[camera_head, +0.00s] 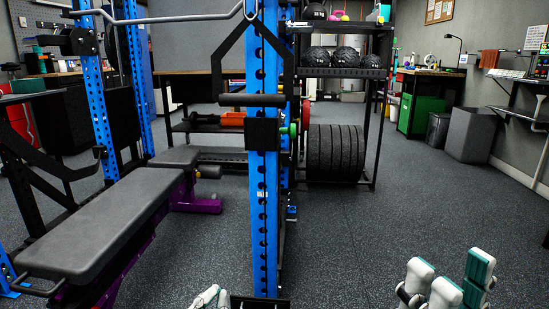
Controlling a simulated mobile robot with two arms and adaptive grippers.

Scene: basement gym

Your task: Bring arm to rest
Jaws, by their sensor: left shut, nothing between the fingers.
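Only the tip of my left gripper (210,298) shows, low at the bottom edge, left of the blue rack post. It is pale and small in the picture, with its fingers together and nothing seen in them. The rest of it is cut off below the frame.
A blue rack post (264,190) stands close ahead in the middle. A padded bench (105,215) lies at left. A shelf rack (345,73) with black balls stands behind, above weight plates (335,150). A grey bin (470,135) is at right. The right-centre floor is clear.

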